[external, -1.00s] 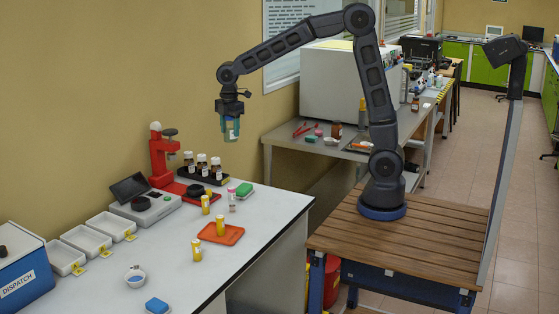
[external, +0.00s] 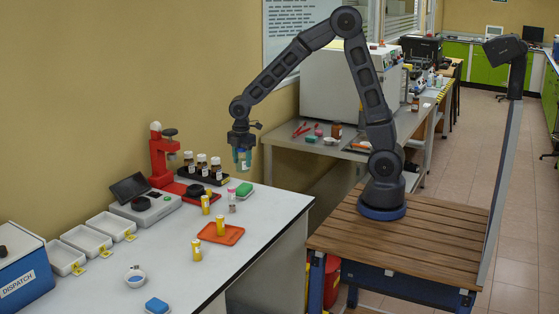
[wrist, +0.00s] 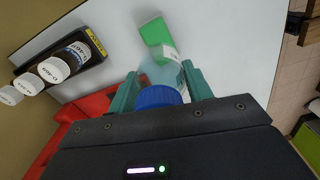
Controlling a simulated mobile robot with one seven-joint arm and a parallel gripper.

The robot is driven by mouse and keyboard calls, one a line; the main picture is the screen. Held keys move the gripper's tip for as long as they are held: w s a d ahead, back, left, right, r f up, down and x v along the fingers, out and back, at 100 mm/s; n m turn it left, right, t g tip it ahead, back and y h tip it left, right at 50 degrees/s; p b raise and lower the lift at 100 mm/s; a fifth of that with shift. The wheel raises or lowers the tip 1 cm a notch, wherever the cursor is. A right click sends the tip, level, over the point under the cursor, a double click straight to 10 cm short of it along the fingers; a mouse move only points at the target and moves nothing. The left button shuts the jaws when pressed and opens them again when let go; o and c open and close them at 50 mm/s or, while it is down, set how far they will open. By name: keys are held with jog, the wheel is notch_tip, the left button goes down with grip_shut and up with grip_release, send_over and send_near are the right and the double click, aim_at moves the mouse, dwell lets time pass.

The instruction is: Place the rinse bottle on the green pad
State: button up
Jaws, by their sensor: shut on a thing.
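The rinse bottle (wrist: 165,72) is a clear bottle with a blue cap, seen end-on in the wrist view. My gripper (wrist: 163,82), with teal fingers, is shut on it. In the external view my gripper (external: 243,162) holds the bottle above the far right part of the white bench, largely hidden between the fingers. The green pad (external: 245,188) lies flat on the bench below the gripper. In the wrist view the pad (wrist: 153,30) shows just beyond the bottle, its near part hidden by it. The bottle appears apart from the pad.
A small pink-capped bottle (external: 231,193) stands left of the pad. A dark rack (external: 215,180) of brown bottles and a red press (external: 160,160) are at the back. The bench's right side is clear.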

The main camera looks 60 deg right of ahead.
jog(key=shift+f, duration=3.25)
jog(key=shift+f, duration=0.1)
jog(key=o, duration=1.1)
